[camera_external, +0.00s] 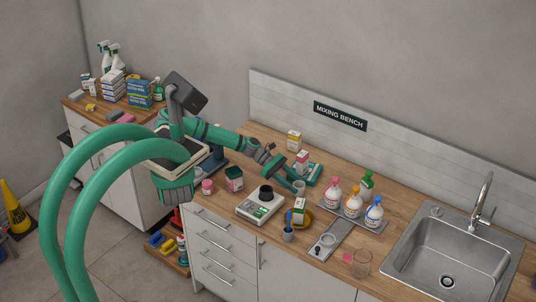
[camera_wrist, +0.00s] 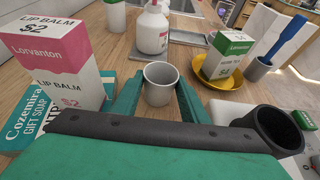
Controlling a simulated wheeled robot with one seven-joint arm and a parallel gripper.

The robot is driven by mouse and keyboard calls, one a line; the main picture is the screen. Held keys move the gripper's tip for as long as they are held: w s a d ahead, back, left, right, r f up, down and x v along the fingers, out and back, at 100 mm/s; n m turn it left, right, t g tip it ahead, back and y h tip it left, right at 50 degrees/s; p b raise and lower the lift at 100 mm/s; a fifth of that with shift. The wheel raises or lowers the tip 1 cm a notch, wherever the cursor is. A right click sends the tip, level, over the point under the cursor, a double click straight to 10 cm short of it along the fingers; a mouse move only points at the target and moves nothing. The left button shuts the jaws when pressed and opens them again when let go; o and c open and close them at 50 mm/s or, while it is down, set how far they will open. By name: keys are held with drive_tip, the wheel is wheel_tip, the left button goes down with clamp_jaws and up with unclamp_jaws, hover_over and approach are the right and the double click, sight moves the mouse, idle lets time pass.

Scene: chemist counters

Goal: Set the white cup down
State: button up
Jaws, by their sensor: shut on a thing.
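The white cup (camera_wrist: 158,92), small and greyish with an open round top, stands upright between the two green fingers of my gripper (camera_wrist: 160,98) in the wrist view. My gripper is shut on it. In the outside view my gripper (camera_external: 292,182) reaches over the wooden mixing bench (camera_external: 262,140), and the cup (camera_external: 299,187) shows at its tip. The cup's lower part is partly hidden by the fingers, and I cannot tell whether its base touches the bench.
Right are a yellow saucer (camera_wrist: 208,78) with a box, a cup with a blue brush (camera_wrist: 258,68), and a scale (camera_external: 250,208) bearing a black cup (camera_wrist: 275,130). Bottles (camera_external: 353,200) stand beyond.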

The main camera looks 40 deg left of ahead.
sight(294, 183)
drive_tip(key=shift+f, duration=0.15)
drive_tip(key=o, duration=1)
drive_tip(key=shift+o, duration=0.2)
drive_tip(key=shift+a+r, duration=0.1)
drive_tip(key=shift+r, duration=0.15)
drive_tip(key=v, duration=0.2)
drive_tip(key=shift+a+r, duration=0.15)
drive_tip(key=shift+a, duration=0.2)
wheel_tip(294, 183, up, 6)
drive_tip(key=shift+o, duration=0.3)
drive_tip(key=shift+r, duration=0.55)
